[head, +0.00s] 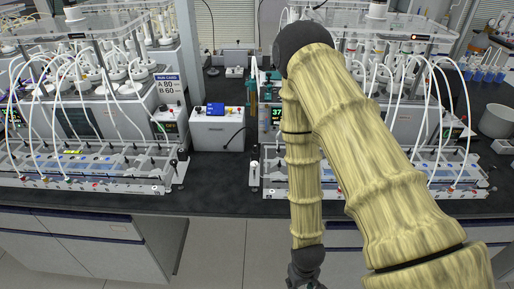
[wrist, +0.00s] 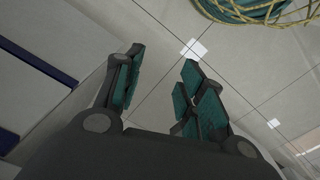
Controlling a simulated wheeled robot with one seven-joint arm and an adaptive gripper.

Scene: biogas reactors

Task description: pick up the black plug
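My gripper (head: 305,272) hangs low in front of the bench in the head view, below the level of the bench top. In the wrist view my gripper (wrist: 163,62) is open, its two teal-padded fingers apart with only floor showing between them. I cannot clearly make out the black plug. A thin black cord (head: 236,136) runs down the front of a white box (head: 218,130) at the middle of the bench. Whether it ends in a plug is too small to tell. The wrist view shows no plug.
Reactor racks with white tubes stand on the left (head: 85,125) and right (head: 425,125) of the dark bench top (head: 215,190). My arm covers part of the right rack. In the wrist view, a green and yellow hose coil (wrist: 250,10) lies on the floor.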

